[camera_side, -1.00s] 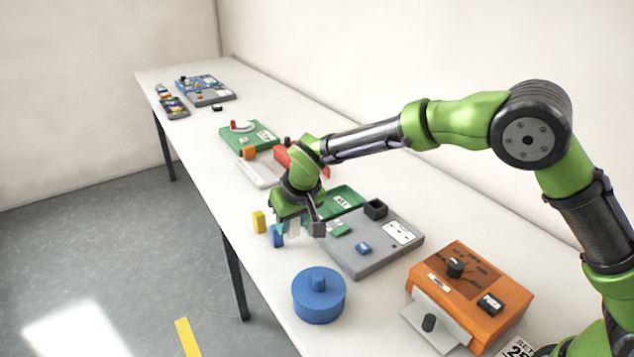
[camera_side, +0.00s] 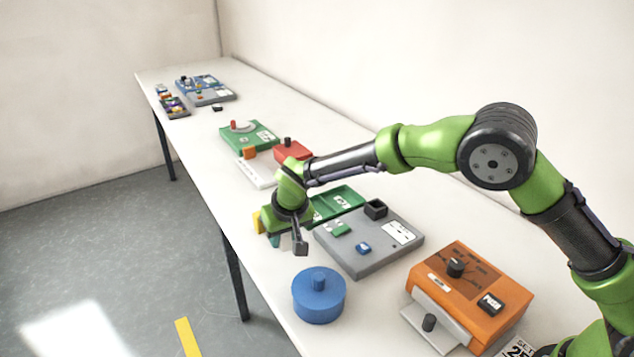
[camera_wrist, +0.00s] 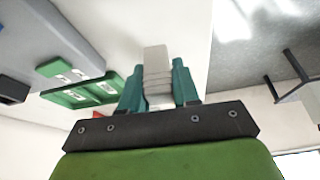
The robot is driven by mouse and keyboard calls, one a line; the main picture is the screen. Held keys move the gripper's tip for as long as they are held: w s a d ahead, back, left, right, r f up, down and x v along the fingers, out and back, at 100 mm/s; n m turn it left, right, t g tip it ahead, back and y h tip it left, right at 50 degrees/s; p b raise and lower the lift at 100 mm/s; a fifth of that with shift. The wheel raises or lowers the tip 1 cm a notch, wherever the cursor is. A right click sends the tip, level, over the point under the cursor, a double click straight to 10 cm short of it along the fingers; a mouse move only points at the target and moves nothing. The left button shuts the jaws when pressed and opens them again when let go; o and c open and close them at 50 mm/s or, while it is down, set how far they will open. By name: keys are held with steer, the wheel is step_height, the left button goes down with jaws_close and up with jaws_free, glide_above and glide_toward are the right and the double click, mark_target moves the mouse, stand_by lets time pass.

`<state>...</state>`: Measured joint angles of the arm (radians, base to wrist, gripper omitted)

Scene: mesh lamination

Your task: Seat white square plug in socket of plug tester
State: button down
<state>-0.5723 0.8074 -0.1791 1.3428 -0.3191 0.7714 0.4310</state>
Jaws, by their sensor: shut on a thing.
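The white square plug (camera_wrist: 156,62) is between the two teal fingers of my gripper (camera_wrist: 158,84) in the wrist view. My gripper is shut on it, and its far end sticks out past the fingertips. In the side view my gripper (camera_side: 274,240) is at the table's front edge, left of the plug tester; the plug is hidden there. The tester appears to be the grey panel (camera_side: 352,262), with a green plug (camera_side: 341,229), a blue plug (camera_side: 363,248) and a raised black square box (camera_side: 375,208). I cannot tell which socket is for white.
A yellow block (camera_side: 257,222) shows partly behind my gripper. A green tray (camera_side: 345,194) lies behind the grey panel. A blue round lidded pot (camera_side: 318,298) and an orange box (camera_side: 470,290) stand nearer. Green and red devices stand farther back.

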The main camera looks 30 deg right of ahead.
mark_target(284, 249)
steer(key=shift+f, duration=2.15)
steer(key=shift+f, duration=0.1)
steer(key=shift+f, duration=0.15)
steer(key=c, duration=0.8)
jaws_free()
